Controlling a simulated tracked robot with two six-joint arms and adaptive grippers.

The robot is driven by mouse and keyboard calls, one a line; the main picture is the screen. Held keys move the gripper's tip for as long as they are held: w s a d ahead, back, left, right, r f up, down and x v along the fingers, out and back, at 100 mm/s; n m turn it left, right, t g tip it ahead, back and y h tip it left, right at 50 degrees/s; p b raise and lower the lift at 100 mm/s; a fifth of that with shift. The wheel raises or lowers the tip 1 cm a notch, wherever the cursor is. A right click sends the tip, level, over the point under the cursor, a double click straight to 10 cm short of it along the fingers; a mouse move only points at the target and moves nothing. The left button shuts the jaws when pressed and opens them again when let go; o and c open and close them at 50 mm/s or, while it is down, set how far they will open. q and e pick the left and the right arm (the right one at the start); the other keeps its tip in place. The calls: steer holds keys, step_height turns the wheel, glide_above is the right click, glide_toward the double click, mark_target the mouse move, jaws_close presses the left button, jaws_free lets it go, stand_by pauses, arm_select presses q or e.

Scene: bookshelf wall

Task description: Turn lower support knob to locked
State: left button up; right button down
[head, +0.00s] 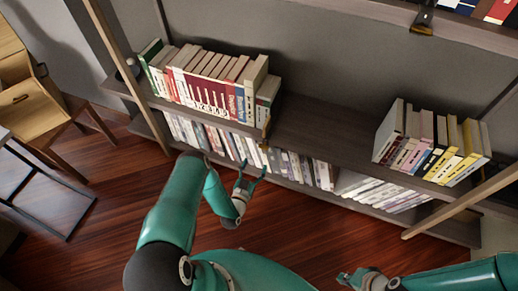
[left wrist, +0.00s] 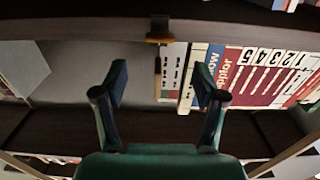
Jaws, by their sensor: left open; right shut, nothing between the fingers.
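A small brass support knob (head: 266,124) sits on the front edge of the lower bookshelf, below the right end of the left book row. In the left wrist view, a yellow-brown fitting with a dark piece, apparently this knob (left wrist: 160,39), shows on the shelf edge at top centre. How it is turned is too small to tell. My left gripper (head: 250,170) is open and empty, in front of the shelf just below the knob. Its two fingers (left wrist: 160,85) stand apart, clear of the knob. My right gripper (head: 343,277) is shut and empty at the bottom, away from the shelf.
A similar brass fitting (head: 422,22) is on the upper shelf edge. Books (head: 205,85) fill the left of the shelf, more (head: 440,150) stand at the right, and bare shelf (head: 320,130) lies between. A wooden chair (head: 40,95) is far left. The floor (head: 110,220) is open.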

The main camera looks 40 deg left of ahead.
mark_target(263, 149)
arm_select(q)
steer(key=b+x, duration=0.1)
steer(key=x, duration=0.7)
steer(key=shift+w+a, duration=0.1)
steer(key=shift+w, duration=0.2)
